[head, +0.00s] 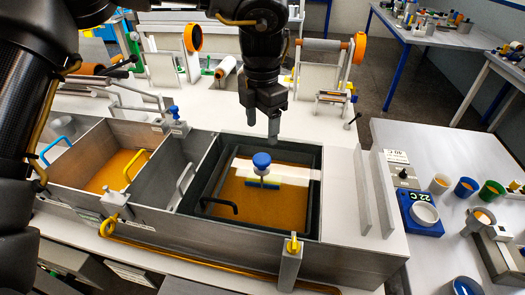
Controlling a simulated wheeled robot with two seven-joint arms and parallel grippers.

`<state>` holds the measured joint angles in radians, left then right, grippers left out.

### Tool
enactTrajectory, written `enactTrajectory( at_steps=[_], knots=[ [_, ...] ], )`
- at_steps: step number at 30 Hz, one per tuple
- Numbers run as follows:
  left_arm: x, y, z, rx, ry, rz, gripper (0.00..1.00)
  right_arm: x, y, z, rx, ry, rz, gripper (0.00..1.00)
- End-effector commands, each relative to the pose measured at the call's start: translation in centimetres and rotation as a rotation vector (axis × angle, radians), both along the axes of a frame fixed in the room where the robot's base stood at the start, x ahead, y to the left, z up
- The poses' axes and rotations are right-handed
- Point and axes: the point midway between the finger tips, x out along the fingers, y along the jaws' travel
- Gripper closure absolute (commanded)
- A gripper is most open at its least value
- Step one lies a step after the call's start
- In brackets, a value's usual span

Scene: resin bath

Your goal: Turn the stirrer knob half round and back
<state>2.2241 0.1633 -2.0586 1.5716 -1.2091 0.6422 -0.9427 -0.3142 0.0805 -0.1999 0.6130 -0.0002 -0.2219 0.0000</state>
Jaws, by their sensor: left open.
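The blue round knob (262,160) stands upright on a pale stem in the dark-walled bath (194,190). A blue crossbar (263,185) shows at the foot of the stem, over amber resin (255,205). My left gripper (263,128) points down, open and empty, just above the knob in the picture. Its fingers look apart from the knob, but the exact height gap is hard to tell. My right gripper is not in view.
A black handle (220,203) lies at the bath's left side. A yellow-handled tap (293,245) stands in front. Left are more tanks with a yellow handle (136,165). A blue scale (420,215) and cups stand on the right table.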

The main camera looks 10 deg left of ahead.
Motion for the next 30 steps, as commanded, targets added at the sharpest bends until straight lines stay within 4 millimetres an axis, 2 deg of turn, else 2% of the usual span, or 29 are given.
enactTrajectory(
  at_steps=[9, 15, 19, 27, 28, 30],
  knots=[
    [-0.1, 0.1, -5.8, -0.001, 0.005, 0.001, 0.35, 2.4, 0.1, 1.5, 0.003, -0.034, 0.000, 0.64],
    [-0.1, 0.0, -8.4, -0.002, 0.003, 0.002, 0.35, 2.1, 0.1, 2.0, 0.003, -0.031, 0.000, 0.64],
    [-0.1, 0.1, -9.1, -0.001, 0.001, 0.002, 0.35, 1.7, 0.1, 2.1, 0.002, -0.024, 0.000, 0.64],
    [-0.1, 0.0, -9.3, -0.001, 0.000, 0.002, 0.35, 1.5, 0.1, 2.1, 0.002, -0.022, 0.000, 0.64],
    [-0.1, 0.0, -9.3, -0.001, 0.000, 0.002, 0.36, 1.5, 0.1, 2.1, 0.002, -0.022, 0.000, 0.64],
    [-0.1, 0.0, -9.3, -0.001, 0.000, 0.002, 0.46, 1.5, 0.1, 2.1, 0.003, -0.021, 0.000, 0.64]
  ],
)
